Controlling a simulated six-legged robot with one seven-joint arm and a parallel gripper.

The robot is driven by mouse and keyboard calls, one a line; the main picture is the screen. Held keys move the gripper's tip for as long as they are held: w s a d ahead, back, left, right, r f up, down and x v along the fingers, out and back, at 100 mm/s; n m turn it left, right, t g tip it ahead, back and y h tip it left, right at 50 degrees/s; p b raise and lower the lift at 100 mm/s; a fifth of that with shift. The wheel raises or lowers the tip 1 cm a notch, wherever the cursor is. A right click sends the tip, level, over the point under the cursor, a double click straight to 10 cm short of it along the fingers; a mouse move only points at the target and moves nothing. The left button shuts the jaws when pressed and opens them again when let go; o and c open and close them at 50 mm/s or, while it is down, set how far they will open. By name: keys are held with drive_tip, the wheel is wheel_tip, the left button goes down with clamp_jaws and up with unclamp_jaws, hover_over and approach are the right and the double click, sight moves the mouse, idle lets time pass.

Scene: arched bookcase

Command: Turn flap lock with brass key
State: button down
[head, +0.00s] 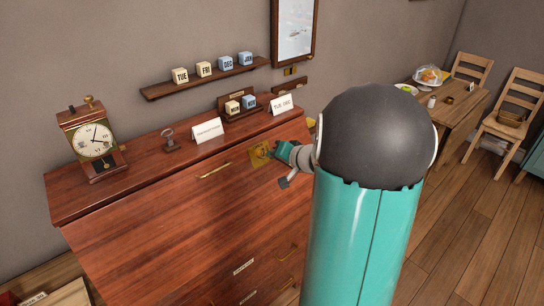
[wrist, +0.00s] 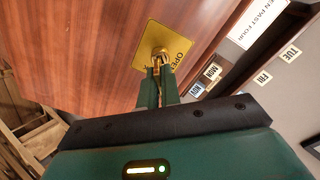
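The wooden bureau (head: 180,215) has an upright front flap with a yellow lock plate (head: 261,154) near its top right. In the wrist view the plate (wrist: 172,45) shows the letters "OPE", the rest being covered. The brass key (wrist: 160,56) is at the plate, its round end between my fingertips. My gripper (head: 284,153) reaches the plate from the right in the head view. In the wrist view my gripper (wrist: 160,68) has its green fingers close together on the key. The keyhole and the key's tip are hidden.
On the bureau top stand a clock (head: 92,142), a small ring-topped stand (head: 170,140), white cards (head: 208,131) and a calendar block holder (head: 240,105). A shelf (head: 205,80) with lettered blocks hangs above. A table (head: 455,105) and chairs stand at the right.

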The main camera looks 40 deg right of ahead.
drive_tip(key=shift+a, duration=0.1)
drive_tip(key=m, duration=0.3)
idle(0.3)
drive_tip(key=c, duration=1.5)
unclamp_jaws()
drive_tip(key=shift+w, duration=0.1)
drive_tip(key=shift+c, duration=0.2)
drive_tip(key=v, duration=0.6)
